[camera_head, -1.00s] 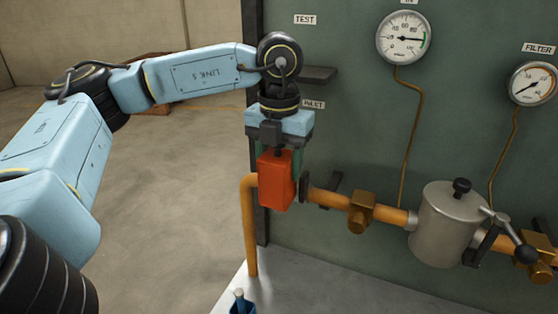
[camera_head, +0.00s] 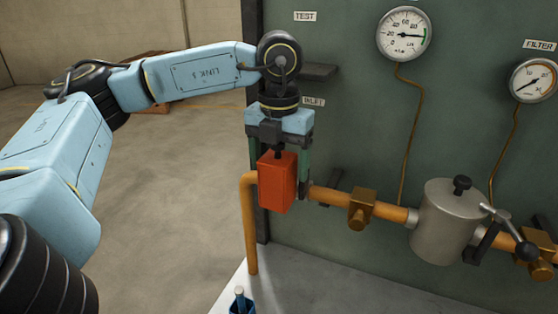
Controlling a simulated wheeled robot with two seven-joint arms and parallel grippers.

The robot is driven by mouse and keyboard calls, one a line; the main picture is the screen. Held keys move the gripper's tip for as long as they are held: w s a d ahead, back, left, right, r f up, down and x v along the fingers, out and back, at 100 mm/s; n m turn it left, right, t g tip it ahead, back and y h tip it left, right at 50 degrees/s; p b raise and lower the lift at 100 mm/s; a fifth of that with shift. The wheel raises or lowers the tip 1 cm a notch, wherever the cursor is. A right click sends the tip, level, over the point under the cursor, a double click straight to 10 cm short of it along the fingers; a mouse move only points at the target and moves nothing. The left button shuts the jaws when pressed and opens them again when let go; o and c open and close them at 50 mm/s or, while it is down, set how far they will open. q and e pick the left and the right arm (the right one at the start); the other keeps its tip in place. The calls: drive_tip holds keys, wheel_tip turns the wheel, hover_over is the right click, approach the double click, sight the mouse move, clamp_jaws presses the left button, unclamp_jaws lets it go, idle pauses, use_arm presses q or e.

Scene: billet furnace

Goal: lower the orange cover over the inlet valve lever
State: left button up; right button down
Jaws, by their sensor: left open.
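The orange cover (camera_head: 277,183) is a box with a small black knob on top. It hangs upright at the left end of the orange pipe, in front of the green panel. My left gripper (camera_head: 279,158) points down right above it, with its green fingers on either side of the knob and the cover's top. The fingers are open and the knob stands between them. The inlet valve lever cannot be seen; the cover hides that spot. The inlet label (camera_head: 314,102) is partly behind my gripper. My right gripper is not in view.
The orange pipe (camera_head: 388,211) runs right from the cover to a grey filter pot (camera_head: 447,222) with a black-knobbed handle. Two gauges (camera_head: 404,33) hang on the panel (camera_head: 350,130). A blue object (camera_head: 239,301) stands below.

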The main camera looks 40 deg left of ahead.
use_arm(q)
wheel_tip(320, 180, up, 13)
drive_tip(key=shift+f+p, duration=0.15)
drive_tip(key=shift+p, duration=0.2)
drive_tip(key=shift+r, duration=0.4)
